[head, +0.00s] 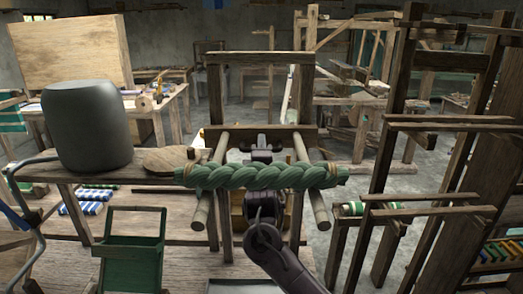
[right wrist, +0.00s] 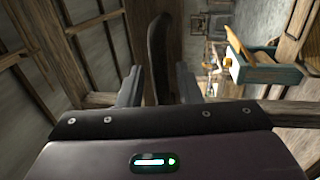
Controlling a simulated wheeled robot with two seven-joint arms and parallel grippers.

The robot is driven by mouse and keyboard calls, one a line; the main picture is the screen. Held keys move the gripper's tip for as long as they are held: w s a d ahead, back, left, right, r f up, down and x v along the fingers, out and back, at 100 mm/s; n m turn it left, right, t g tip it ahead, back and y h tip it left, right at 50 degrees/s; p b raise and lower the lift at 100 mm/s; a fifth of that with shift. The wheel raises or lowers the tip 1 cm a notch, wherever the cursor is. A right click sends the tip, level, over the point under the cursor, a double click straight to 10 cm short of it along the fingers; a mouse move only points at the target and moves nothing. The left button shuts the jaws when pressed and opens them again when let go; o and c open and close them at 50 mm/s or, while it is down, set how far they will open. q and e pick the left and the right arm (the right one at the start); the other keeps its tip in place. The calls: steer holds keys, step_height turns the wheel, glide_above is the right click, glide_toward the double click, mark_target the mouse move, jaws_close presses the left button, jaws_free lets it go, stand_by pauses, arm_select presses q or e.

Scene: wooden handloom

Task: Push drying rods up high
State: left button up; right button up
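Two pale wooden rods stick out toward me from the wooden frame in the head view, the left rod (head: 201,212) and the right rod (head: 318,208). A thick twisted green yarn hank (head: 225,177) lies across both. My right gripper (head: 261,142) is between the rods, beyond the hank, close to the frame's crossbar (head: 298,131). In the right wrist view its fingers (right wrist: 158,88) stand apart. A dark upright piece (right wrist: 158,45) shows between them; I cannot tell what it is. My left gripper is not in view.
A dark grey rounded drum (head: 87,125) stands on a wooden bench at left. Tall wooden loom frames (head: 388,125) stand close on the right. Benches and tables fill the back.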

steer(key=s+f+b, duration=0.1)
steer(key=s+b, duration=0.2)
steer(key=s, duration=0.4)
steer(key=shift+s+f, duration=0.25)
steer(key=shift+s, duration=0.1)
